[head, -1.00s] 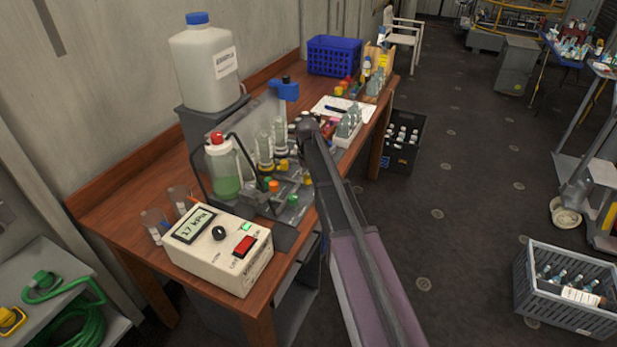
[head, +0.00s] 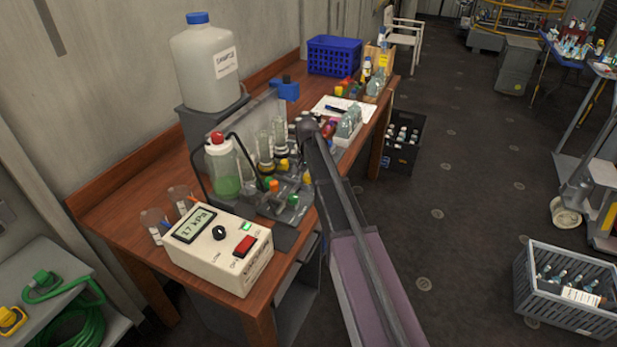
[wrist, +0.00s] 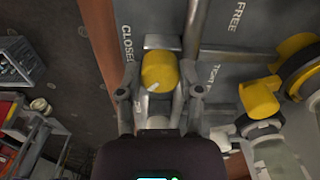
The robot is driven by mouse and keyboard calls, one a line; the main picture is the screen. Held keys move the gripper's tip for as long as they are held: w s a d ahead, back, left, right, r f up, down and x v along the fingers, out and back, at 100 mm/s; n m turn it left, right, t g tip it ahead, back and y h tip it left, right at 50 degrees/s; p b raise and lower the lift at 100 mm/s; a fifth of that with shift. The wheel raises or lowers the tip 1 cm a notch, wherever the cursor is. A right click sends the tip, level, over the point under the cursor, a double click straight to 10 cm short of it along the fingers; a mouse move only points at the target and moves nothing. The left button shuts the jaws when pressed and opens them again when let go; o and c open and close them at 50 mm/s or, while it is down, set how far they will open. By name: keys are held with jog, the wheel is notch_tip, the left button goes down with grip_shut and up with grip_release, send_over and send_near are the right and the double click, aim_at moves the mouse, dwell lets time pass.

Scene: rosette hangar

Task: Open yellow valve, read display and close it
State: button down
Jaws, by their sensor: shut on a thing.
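In the wrist view, a yellow valve knob (wrist: 160,70) sits between the fingers of my gripper (wrist: 160,92), which is shut on it. A pale pointer mark shows on the knob's lower left. The word CLOSED is printed on the grey panel (wrist: 220,22) to its left; FREE and another, partly unclear word stand to its right. In the head view, the arm hides my fingertips and the held knob cannot be made out. A beige pump box on the bench's near end carries the display (head: 195,225), which reads 17 kPa.
Another yellow part (wrist: 260,98) is close right of my gripper. A grey crate (head: 565,290) stands on the floor.

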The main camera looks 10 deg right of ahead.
jog(key=m, duration=0.5)
jog(key=shift+s+m, duration=0.1)
jog(key=shift+m, duration=0.2)
jog(key=shift+d+m, duration=0.1)
jog(key=shift+m, duration=2.2)
jog(key=shift+c, duration=1.3)
grip_release()
